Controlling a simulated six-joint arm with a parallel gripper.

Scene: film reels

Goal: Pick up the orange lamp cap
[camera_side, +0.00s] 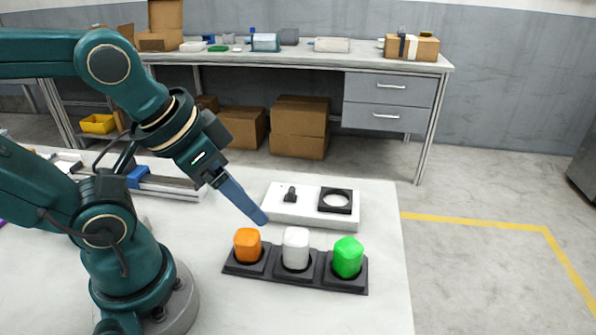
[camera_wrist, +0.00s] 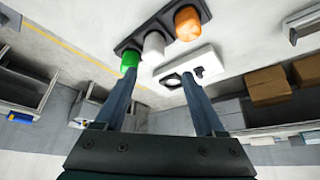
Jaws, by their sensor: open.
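The orange lamp cap (camera_side: 247,244) sits upright in the left socket of a black three-socket holder (camera_side: 318,285) on the white table. It also shows in the wrist view (camera_wrist: 187,23), at the top right end of the holder. My gripper (camera_side: 262,218) is above and just behind the orange cap in the side view, apart from it, with its blue fingers pointing down and right. In the wrist view the two fingers (camera_wrist: 160,72) are spread with nothing between them.
A white cap (camera_side: 296,248) and a green cap (camera_side: 348,257) fill the other two sockets. Behind the holder lies a white block (camera_side: 313,218) with a black square ring (camera_side: 335,200) and a small black knob (camera_side: 291,195). The table front right is clear.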

